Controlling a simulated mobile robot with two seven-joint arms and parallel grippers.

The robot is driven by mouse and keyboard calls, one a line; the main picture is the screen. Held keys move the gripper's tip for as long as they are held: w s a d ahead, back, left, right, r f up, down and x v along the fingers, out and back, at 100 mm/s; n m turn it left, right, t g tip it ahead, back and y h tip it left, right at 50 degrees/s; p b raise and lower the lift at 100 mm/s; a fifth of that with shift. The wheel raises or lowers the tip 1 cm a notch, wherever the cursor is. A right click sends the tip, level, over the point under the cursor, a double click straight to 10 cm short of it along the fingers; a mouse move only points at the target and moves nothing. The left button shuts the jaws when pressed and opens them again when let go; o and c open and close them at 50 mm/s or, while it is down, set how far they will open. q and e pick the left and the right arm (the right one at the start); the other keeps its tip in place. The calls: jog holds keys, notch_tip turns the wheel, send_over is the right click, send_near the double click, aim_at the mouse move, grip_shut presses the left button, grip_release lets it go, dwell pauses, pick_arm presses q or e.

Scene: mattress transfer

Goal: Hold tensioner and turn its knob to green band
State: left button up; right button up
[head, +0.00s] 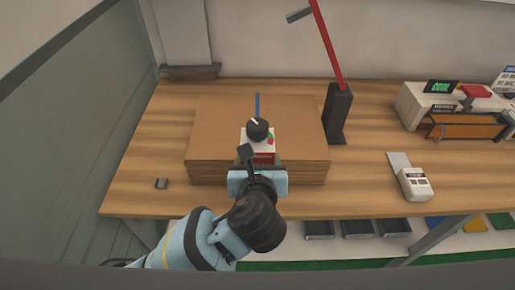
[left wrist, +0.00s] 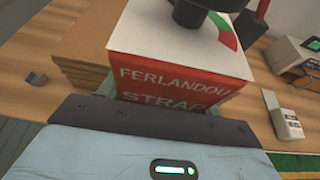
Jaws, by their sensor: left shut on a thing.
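The tensioner is a small box with a white top (head: 249,136) and a red front lettered "FERLANDOU" (left wrist: 185,75). It stands at the front of the cardboard stack (head: 210,130). Its black knob (head: 258,131) has a pale pointer angled to the upper left in the head view. The coloured band, green and red (left wrist: 240,32), lies to the right of the knob, away from the pointer. A blue strap (head: 258,103) shows behind it. My left gripper (head: 257,164) is shut on the tensioner from the front; its fingertips are largely hidden. My right gripper is not in view.
A black post (head: 337,115) with a red lever stands right of the stack. A white handheld device (head: 414,184) lies further right, near a bench machine (head: 455,105). A small grey block (head: 161,183) lies at left. Bare wooden tabletop (head: 365,150) surrounds the stack.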

pick_arm(q)
jog(key=shift+s+r, duration=0.2)
jog(key=shift+s, duration=0.15)
jog(key=shift+w, duration=0.15)
jog(key=shift+w, duration=7.95)
jog(key=shift+f+b, duration=0.35)
jog(key=shift+f, duration=2.05)
